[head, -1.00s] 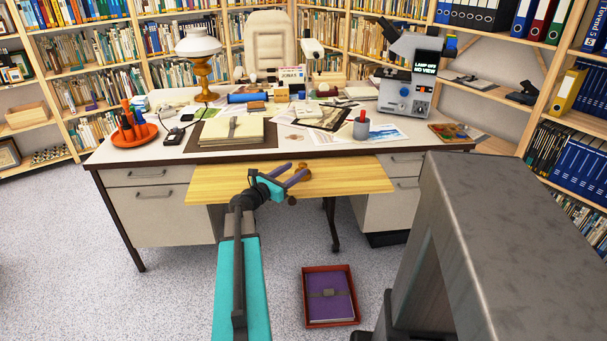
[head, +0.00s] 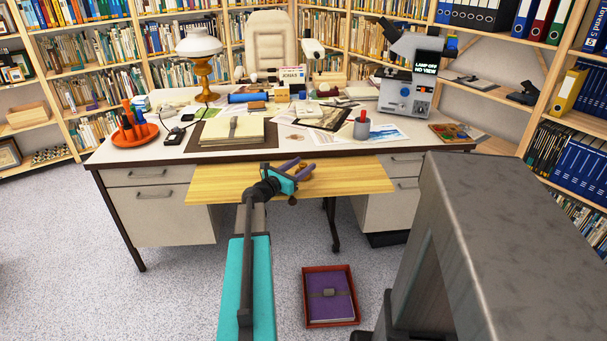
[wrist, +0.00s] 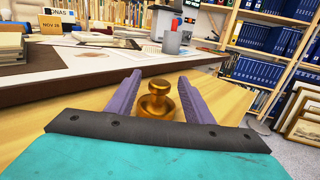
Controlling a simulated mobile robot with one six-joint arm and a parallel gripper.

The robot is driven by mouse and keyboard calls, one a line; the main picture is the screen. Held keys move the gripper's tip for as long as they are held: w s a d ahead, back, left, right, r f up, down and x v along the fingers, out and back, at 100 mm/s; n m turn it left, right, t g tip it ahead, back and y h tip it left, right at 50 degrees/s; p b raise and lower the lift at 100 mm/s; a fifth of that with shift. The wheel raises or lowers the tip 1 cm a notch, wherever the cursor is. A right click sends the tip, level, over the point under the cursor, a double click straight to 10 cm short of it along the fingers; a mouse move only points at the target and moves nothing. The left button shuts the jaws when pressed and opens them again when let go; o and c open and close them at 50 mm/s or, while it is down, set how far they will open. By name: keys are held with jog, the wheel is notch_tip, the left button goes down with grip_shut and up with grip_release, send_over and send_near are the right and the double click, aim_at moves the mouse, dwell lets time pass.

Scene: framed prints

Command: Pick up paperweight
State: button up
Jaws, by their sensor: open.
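A brass, knob-topped weight, which looks like the paperweight (wrist: 156,103), stands upright on the yellow wooden pull-out board (head: 225,186) of the desk. In the wrist view it sits between the two purple fingers of my gripper (wrist: 160,80), with a gap to each finger. My gripper (head: 302,166) is open and low over the board. In the head view the fingers partly hide the weight.
A red box with a purple book (head: 330,295) lies on the floor.

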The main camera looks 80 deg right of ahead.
jog(key=shift+s+d, duration=0.25)
jog(key=shift+d, duration=0.1)
dwell(0.3)
grip_shut()
